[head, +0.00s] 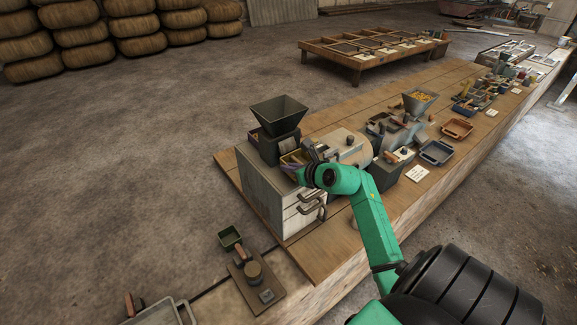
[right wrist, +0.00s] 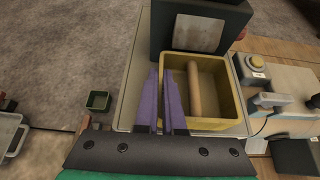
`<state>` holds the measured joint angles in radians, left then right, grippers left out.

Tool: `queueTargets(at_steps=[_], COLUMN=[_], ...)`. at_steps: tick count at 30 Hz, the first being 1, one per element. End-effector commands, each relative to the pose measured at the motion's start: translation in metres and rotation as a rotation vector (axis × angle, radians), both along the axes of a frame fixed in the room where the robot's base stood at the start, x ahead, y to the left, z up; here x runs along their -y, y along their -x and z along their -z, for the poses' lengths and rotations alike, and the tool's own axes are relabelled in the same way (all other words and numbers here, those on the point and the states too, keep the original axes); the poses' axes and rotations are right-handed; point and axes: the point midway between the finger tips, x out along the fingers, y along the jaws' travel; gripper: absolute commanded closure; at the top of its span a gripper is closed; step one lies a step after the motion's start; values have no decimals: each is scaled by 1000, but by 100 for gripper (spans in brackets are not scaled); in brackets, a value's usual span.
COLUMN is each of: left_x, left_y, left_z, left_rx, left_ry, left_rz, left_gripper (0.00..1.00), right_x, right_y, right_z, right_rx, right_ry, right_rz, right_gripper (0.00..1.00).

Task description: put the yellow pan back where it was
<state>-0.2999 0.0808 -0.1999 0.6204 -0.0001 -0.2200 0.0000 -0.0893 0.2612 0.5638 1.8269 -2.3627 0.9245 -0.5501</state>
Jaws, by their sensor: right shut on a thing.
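The yellow pan (right wrist: 222,88) is a rectangular open box with a wooden rod (right wrist: 195,92) inside it. In the right wrist view it stands right in front of the dark machine (right wrist: 200,28) with a pale plate. My right gripper (right wrist: 162,78) has its purple fingers on either side of the pan's left wall and is shut on it. In the head view the pan (head: 293,157) is partly hidden by my right gripper (head: 303,170), beside the hopper machine (head: 278,125) on the grey drawer cabinet (head: 262,190). I cannot tell whether the pan touches the cabinet top. My left gripper is not in view.
A beige motor-like machine (head: 347,147) stands close right of the pan. A small green bin (head: 230,237) and a board with a wooden-handled part (head: 255,280) lie in front of the cabinet. Blue (head: 436,153) and orange (head: 457,128) trays sit farther right.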

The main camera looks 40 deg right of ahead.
Motion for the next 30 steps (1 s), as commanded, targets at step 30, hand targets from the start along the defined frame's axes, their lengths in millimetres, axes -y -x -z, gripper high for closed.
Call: queueTargets(at_steps=[30], left_x=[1], left_y=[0], left_z=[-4], left_rx=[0], left_ry=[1], left_rz=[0], left_gripper=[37], right_x=[0], right_y=[16], right_z=[4], right_rx=[1], right_ry=[3], right_rz=[1], right_gripper=[64])
